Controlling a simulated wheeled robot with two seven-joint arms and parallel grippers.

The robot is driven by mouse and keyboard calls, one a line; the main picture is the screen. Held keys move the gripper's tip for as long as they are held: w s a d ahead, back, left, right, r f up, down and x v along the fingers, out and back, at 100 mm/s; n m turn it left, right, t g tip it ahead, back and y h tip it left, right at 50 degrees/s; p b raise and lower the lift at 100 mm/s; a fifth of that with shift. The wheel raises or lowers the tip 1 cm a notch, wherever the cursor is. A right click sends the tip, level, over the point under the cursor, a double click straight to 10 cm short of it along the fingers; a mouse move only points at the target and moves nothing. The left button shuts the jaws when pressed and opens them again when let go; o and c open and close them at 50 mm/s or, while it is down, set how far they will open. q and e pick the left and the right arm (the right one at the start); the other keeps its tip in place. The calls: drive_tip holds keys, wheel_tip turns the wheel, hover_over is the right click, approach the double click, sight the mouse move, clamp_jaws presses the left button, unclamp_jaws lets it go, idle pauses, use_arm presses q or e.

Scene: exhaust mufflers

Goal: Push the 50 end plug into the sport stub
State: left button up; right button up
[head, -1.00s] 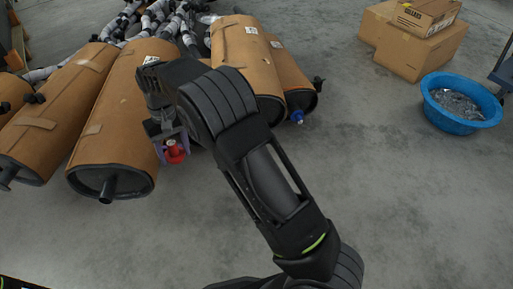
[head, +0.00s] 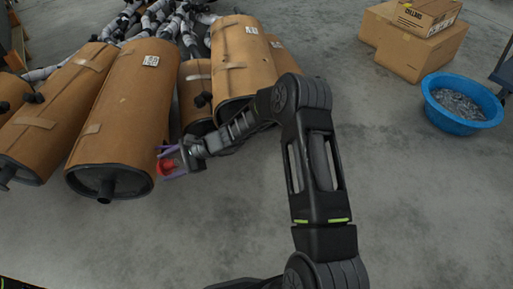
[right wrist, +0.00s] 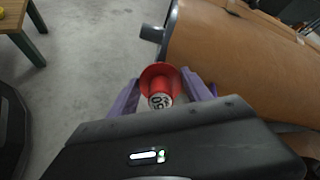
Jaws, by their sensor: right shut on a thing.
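My right gripper (head: 172,160) has purple fingers and is shut on the red end plug (head: 167,169). In the right wrist view the plug (right wrist: 160,82) sits between the fingers, and its pale end bears a "50" that looks upside down. The nearest muffler (head: 128,110) is brown-wrapped with a dark end face. Its short dark stub (head: 106,188) points toward me, left of the plug and apart from it. A dark stub (right wrist: 152,33) also shows just beyond the plug in the right wrist view. The muffler labels are too small to read. My left gripper is out of view.
Other brown mufflers (head: 55,110) lie on the left, and more (head: 240,60) lie behind my right arm. Cardboard boxes (head: 412,45) and a blue tub (head: 460,105) stand at the right. The grey floor in front is clear.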

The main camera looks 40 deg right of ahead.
drive_tip(key=s+d+f+m+t+h, duration=0.1)
drive_tip(key=d+f+m+t+h, duration=0.2)
drive_tip(key=d, duration=0.8)
drive_tip(key=s+d+f+m+t+h, duration=0.1)
drive_tip(key=d+f+m+t+h, duration=0.2)
drive_tip(key=d+m+h, duration=0.5)
drive_tip(key=s+d+f+m+t+h, duration=0.1)
drive_tip(key=d+f+m+t+h, duration=0.2)
drive_tip(key=d, duration=1)
drive_tip(key=f+m+h, duration=0.1)
drive_tip(key=m+h, duration=0.2)
drive_tip(key=h, duration=0.1)
drive_tip(key=shift+s+d+f+h+b, duration=0.2)
drive_tip(key=shift+d+f+h+b, duration=0.1)
drive_tip(key=shift+d+h, duration=0.1)
drive_tip(key=shift+a+r, duration=0.1)
drive_tip(key=x, duration=0.5)
drive_tip(key=shift+w, duration=0.25)
